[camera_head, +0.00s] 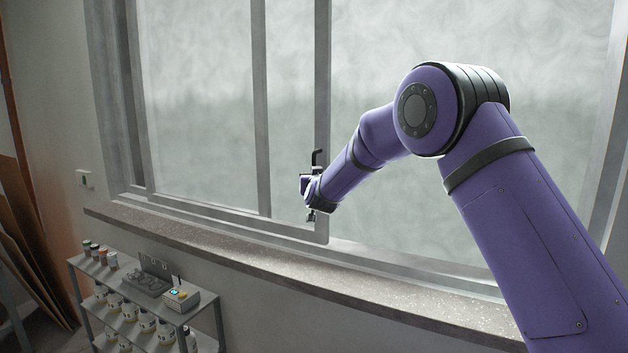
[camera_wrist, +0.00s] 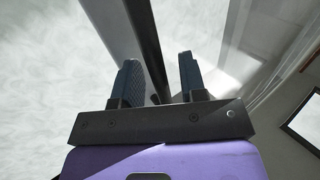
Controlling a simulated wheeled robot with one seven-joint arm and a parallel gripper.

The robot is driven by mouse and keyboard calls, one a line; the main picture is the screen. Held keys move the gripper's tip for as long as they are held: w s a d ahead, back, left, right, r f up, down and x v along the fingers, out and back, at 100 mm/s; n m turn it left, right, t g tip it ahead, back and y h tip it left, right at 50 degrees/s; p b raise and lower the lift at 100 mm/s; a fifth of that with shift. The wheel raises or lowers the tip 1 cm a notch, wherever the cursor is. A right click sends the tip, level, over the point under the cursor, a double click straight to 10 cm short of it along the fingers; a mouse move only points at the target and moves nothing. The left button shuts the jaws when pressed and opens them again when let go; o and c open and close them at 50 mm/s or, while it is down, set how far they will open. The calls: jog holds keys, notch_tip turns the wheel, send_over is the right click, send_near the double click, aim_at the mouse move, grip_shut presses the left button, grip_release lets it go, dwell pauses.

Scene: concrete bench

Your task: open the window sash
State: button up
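The window sash (camera_head: 322,90) is a grey metal frame with a pale, cloudy pane; its right upright stands near the middle of the head view. A dark upright handle (camera_head: 317,157) sits on that upright. My gripper (camera_head: 308,190) is at the handle, its fingers small and partly hidden there. In the wrist view, my gripper (camera_wrist: 158,66) has its two dark fingers apart, with the dark handle bar (camera_wrist: 147,38) running between them. A gap shows between the bar and the right finger. Contact with the left finger is not clear.
A speckled stone sill (camera_head: 270,263) runs below the window. A metal shelf unit (camera_head: 150,325) with jars and a small device stands at lower left. Boards (camera_head: 25,240) lean at the far left. Another grey upright (camera_head: 259,110) stands left of the handle.

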jog(key=s, duration=1.1)
jog(key=shift+d, duration=0.25)
jog(key=shift+w, duration=0.1)
jog(key=s+d+r+n+g+y, duration=0.1)
jog(key=s+d+r+g, duration=0.2)
jog(key=s+d+r, duration=0.5)
jog(key=s+d+r+g+y, duration=0.1)
jog(key=s+d+g, duration=0.25)
jog(key=s, duration=0.85)
jog(key=s+d+f+g+h, duration=0.1)
jog(key=s+d+g, duration=0.1)
jog(key=s, duration=0.8)
jog(key=s+d+f+m+g, duration=0.1)
jog(key=s+d, duration=0.4)
jog(key=s, duration=0.5)
jog(key=s+d+f+g+h, duration=0.1)
jog(key=s+d+f+g, duration=0.2)
jog(key=s, duration=0.7)
jog(key=shift+s+d+f+h, duration=0.2)
jog(key=shift+d+f+h, duration=0.05)
jog(key=shift+d+h, duration=0.1)
